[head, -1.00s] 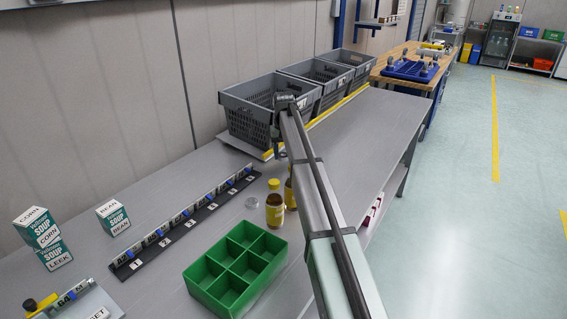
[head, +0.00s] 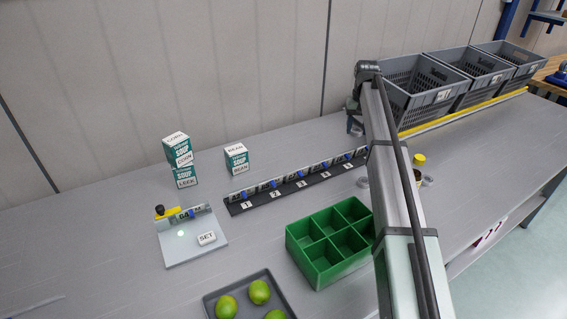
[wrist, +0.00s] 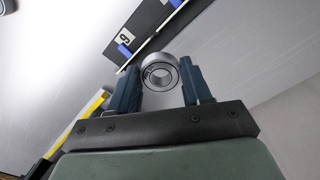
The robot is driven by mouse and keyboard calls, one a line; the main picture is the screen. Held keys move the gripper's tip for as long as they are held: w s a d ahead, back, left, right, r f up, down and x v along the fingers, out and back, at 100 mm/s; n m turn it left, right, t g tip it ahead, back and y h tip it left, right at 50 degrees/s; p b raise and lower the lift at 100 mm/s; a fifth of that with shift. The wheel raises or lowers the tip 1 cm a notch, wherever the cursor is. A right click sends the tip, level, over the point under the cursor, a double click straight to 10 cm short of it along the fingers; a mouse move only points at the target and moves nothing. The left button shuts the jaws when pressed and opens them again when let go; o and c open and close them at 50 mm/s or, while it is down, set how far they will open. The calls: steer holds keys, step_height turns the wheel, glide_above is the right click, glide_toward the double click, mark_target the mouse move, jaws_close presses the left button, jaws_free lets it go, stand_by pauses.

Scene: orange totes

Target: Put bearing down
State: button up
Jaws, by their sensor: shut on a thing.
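A silver ring bearing (wrist: 160,57) with a dark-rimmed hole sits between the two blue fingers of my gripper (wrist: 160,80) in the wrist view. The fingers are shut on it, one on each side. In the head view my gripper (head: 355,118) hangs at the end of my arm, left of the nearest grey crate and beyond the far end of the numbered strip. The bearing is too small to make out there. How high it is above the table I cannot tell.
The numbered dark strip (head: 262,203) lies on the table; its 6 label shows in the wrist view. A green divided box (head: 312,268), soup boxes (head: 236,160), a SET panel (head: 190,252) and a fruit tray (head: 240,283) stand nearby. Grey crates (head: 420,100) line the back right.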

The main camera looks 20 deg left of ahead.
steer(key=s+a+n, duration=0.1)
steer(key=s+a, duration=0.2)
steer(key=a, duration=0.5)
steer(key=s+a+n, duration=0.1)
steer(key=s+a, duration=0.2)
steer(key=a, duration=0.6)
steer(key=m, duration=0.5)
glide_above(282, 163)
step_height(282, 163, down, 10)
steer(key=shift+r, duration=0.1)
steer(key=shift+f, duration=0.2)
steer(key=o, duration=1.1)
steer(key=shift+r, duration=0.15)
step_height(282, 163, up, 12)
